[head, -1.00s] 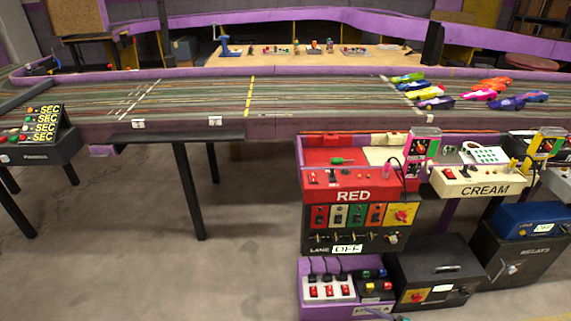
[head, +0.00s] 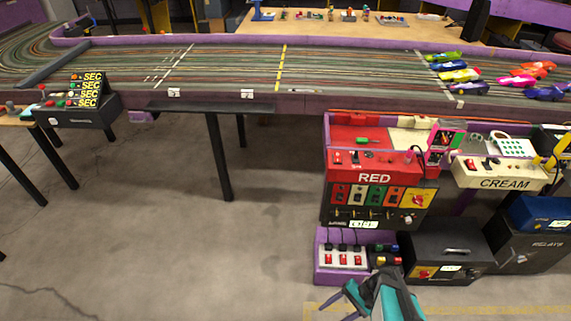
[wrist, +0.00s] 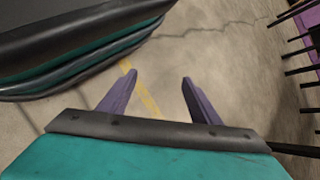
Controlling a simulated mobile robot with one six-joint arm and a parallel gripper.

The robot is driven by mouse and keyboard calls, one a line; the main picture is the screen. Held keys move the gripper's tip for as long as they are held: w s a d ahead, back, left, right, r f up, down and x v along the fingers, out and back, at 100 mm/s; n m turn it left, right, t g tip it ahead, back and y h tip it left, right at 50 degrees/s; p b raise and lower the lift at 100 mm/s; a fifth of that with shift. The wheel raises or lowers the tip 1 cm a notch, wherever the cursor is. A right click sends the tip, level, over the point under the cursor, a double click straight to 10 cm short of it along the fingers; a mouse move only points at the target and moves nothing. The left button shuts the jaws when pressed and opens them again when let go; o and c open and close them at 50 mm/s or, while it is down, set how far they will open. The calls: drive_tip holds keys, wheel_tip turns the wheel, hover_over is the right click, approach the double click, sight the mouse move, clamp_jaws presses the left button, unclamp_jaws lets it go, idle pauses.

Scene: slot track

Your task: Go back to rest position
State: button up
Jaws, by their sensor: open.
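My gripper (head: 338,306) shows at the bottom of the head view, low in front of the purple switch box. Part of my own teal and black body fills the upper left of the wrist view.
The slot track (head: 330,70) runs across the back with several toy cars at its right. The red control station (head: 375,180), cream station (head: 500,178), switch box (head: 322,262) and black box (head: 445,252) stand at the right. The concrete floor (head: 180,240) at left is clear.

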drive_tip(key=s+r+n+g+h+p, duration=0.2)
drive_tip(key=s+r+n+h+p, duration=0.5)
drive_tip(key=r, duration=0.5)
drive_tip(key=shift+s+a+r+n+h, duration=0.25)
drive_tip(key=shift+s+a+n+h, duration=0.15)
drive_tip(key=shift+s+h, duration=0.4)
drive_tip(key=shift+w, duration=0.1)
idle(1.3)
